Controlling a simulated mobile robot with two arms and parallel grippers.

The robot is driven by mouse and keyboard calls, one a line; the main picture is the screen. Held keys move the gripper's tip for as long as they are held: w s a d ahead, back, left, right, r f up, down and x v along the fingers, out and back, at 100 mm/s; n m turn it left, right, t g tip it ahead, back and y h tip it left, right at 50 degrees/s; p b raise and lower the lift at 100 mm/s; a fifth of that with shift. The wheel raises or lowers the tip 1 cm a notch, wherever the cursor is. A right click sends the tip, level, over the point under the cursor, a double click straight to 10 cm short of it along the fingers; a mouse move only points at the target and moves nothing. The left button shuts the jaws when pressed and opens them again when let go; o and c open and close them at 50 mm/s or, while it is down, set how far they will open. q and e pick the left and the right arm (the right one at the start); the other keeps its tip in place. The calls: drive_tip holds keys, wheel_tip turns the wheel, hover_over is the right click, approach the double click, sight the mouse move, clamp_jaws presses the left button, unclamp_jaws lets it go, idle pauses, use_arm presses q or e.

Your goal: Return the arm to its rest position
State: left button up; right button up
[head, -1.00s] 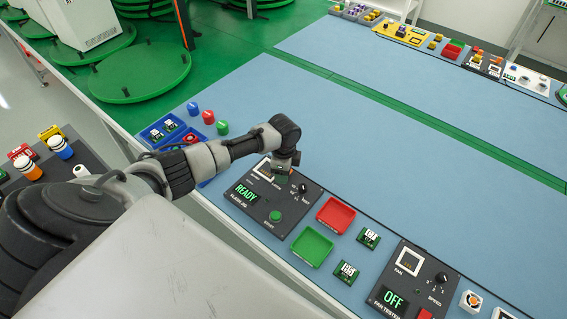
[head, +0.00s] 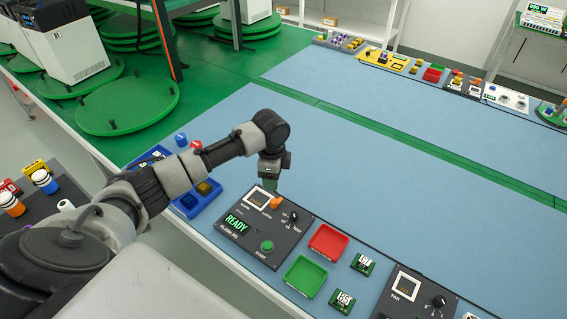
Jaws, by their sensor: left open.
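My left arm reaches in from the left over the blue table (head: 400,190). My left gripper (head: 270,184) points down above the back edge of the flash jig (head: 262,228), near its socket and orange latch. It is small and partly dark, and I see nothing held in it. The jig's display reads READY, and its green START button shows at the front. My right gripper does not show.
A red tray (head: 328,242) and a green tray (head: 306,276) lie right of the jig, with small green boards (head: 363,264) beside them. A fan tester (head: 412,293) sits at the lower right. A blue bin (head: 197,197) is partly behind my arm. The table's middle is clear.

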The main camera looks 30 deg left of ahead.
use_arm(q)
drive_tip(key=shift+h, duration=0.4)
drive_tip(key=s+d+f, duration=0.1)
drive_tip(key=s+d, duration=0.1)
drive_tip(key=d, duration=0.1)
drive_tip(key=s+d+f, duration=0.2)
drive_tip(key=d, duration=0.1)
drive_tip(key=s+d+f, duration=0.2)
drive_tip(key=d, duration=0.1)
drive_tip(key=shift+s+f, duration=0.1)
drive_tip(key=shift+s, duration=0.2)
drive_tip(key=s+d+n+t+h, duration=0.1)
drive_tip(key=s+d+n, duration=0.2)
drive_tip(key=s, duration=0.4)
drive_tip(key=s+d+n+t, duration=0.2)
drive_tip(key=s+d+n, duration=0.15)
drive_tip(key=s, duration=0.35)
drive_tip(key=s+a+r+n+y, duration=0.2)
drive_tip(key=s+a+r+n, duration=0.25)
drive_tip(key=s, duration=0.25)
wheel_tip(320, 180, down, 28)
drive_tip(key=s, duration=0.2)
drive_tip(key=s+a+f+g, duration=0.2)
drive_tip(key=s+f, duration=1.2)
drive_tip(key=s, duration=0.1)
drive_tip(key=shift+f, duration=0.3)
